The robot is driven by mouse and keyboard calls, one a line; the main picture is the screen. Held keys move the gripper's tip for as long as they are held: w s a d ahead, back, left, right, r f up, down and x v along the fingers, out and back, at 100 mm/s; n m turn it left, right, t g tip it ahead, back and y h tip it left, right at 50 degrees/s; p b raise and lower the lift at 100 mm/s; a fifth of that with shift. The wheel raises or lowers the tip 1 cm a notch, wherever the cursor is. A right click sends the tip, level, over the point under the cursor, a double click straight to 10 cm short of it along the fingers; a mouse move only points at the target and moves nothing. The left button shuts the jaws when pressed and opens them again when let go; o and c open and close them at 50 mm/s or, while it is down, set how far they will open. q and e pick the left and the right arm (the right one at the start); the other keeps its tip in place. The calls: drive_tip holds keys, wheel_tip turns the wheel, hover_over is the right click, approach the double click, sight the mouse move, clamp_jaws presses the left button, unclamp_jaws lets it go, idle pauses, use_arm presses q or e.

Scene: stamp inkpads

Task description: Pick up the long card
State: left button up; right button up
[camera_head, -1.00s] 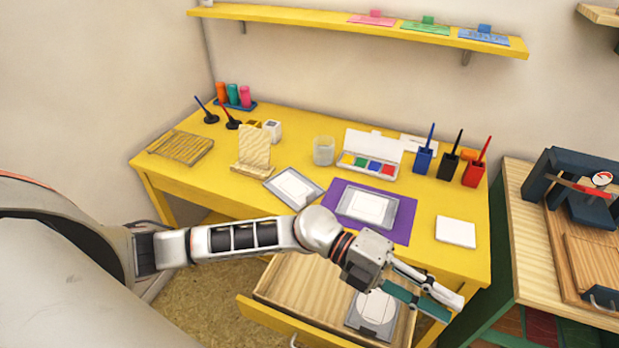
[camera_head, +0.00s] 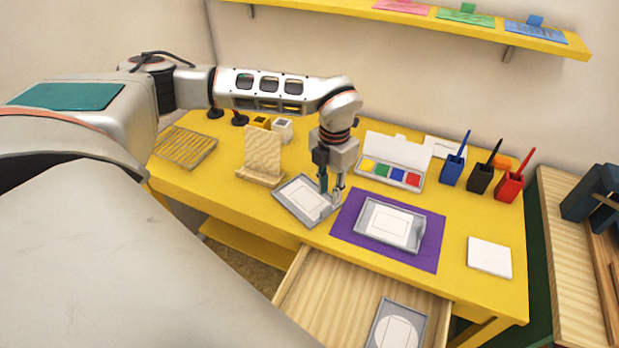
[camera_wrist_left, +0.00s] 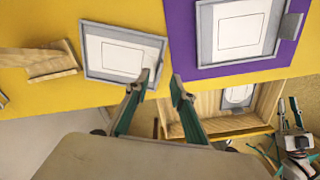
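A grey tray with a white card marked with a rectangle (camera_head: 303,198) lies on the yellow table; it also shows in the left wrist view (camera_wrist_left: 122,52). A second grey tray with a rectangle-marked card (camera_head: 388,225) lies on the purple mat (camera_head: 345,226). A third tray, with a round-marked card (camera_head: 396,328), is in the drawer. I cannot tell which is the long card. My left gripper (camera_head: 330,200) points down at the right edge of the first tray. Its fingers (camera_wrist_left: 160,84) are apart and empty. What looks like my right gripper shows small at the lower right of the wrist view (camera_wrist_left: 295,145).
A wooden card stand (camera_head: 262,160) is left of the first tray. A paint box (camera_head: 392,172) is behind the mat, with blue, black and red pots to its right. A white pad (camera_head: 489,257) lies at the right. The drawer (camera_head: 325,290) is open.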

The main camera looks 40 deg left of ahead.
use_arm(q)
drive_tip(key=f, duration=0.6)
drive_tip(key=shift+s+f, duration=0.3)
drive_tip(key=shift+s, duration=0.05)
clamp_jaws()
